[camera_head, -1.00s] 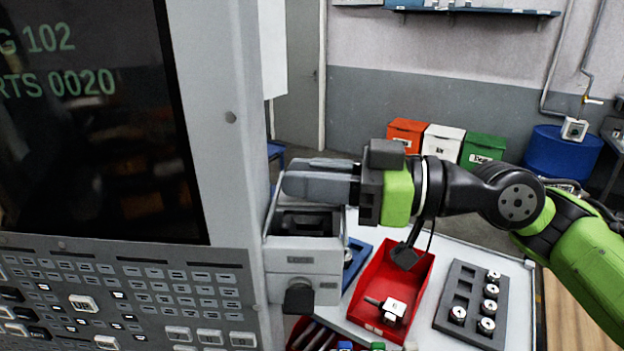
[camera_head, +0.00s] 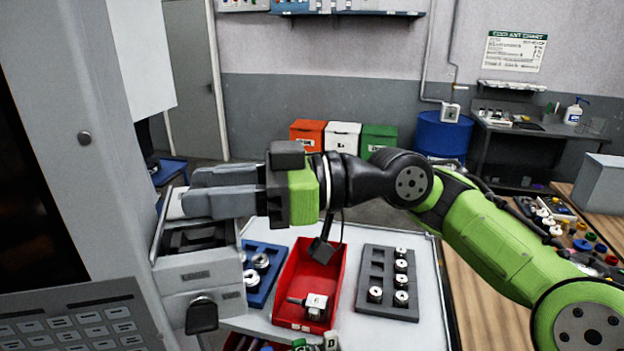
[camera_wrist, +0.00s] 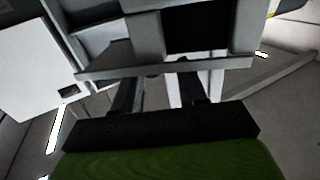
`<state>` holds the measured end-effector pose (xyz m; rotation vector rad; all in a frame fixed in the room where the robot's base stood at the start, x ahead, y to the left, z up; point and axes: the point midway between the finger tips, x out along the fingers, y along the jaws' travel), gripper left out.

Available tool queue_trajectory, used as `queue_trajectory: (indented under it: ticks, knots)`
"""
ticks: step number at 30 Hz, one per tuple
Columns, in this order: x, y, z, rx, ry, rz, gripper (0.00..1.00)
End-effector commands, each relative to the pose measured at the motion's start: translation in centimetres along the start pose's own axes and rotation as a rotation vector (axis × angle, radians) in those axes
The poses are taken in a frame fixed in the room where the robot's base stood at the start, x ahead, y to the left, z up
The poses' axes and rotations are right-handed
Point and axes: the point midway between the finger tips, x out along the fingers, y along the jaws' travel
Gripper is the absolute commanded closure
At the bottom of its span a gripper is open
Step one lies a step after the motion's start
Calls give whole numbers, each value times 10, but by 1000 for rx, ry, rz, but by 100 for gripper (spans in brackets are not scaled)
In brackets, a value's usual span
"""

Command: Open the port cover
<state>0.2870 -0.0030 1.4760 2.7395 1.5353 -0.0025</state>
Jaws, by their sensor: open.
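A grey port box (camera_head: 205,280) stands out from the machine's side at the left of the head view, with a black knob (camera_head: 202,314) on its front. Its top shows a dark recess (camera_head: 195,237). A thin grey plate, which looks like the port cover (camera_head: 158,228), stands raised along the recess's left side. My gripper (camera_head: 186,192) is just above the box, fingers pointing left, open. In the wrist view its two fingers (camera_wrist: 160,90) reach to a grey plate edge (camera_wrist: 165,66). I cannot tell whether they touch it. Their tips are partly hidden there.
Below the box is a table with a blue tray (camera_head: 283,259), a red bin (camera_head: 284,315) and a dark holder with round parts (camera_head: 378,258). The machine panel (camera_head: 60,150) is close at left. A wooden bench (camera_head: 475,265) is at right.

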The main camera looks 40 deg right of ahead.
Motion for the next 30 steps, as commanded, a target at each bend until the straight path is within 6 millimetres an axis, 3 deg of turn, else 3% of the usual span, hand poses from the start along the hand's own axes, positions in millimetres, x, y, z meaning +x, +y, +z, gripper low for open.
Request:
queue_trajectory:
  ticks: [9,13,18,30]
  knots:
    - [-93,0,-2,-3,10,2,58]
    - [-120,0,-2,-3,7,0,58]
    - [-135,0,-1,-1,2,0,58]
    - [-135,0,0,0,1,0,58]
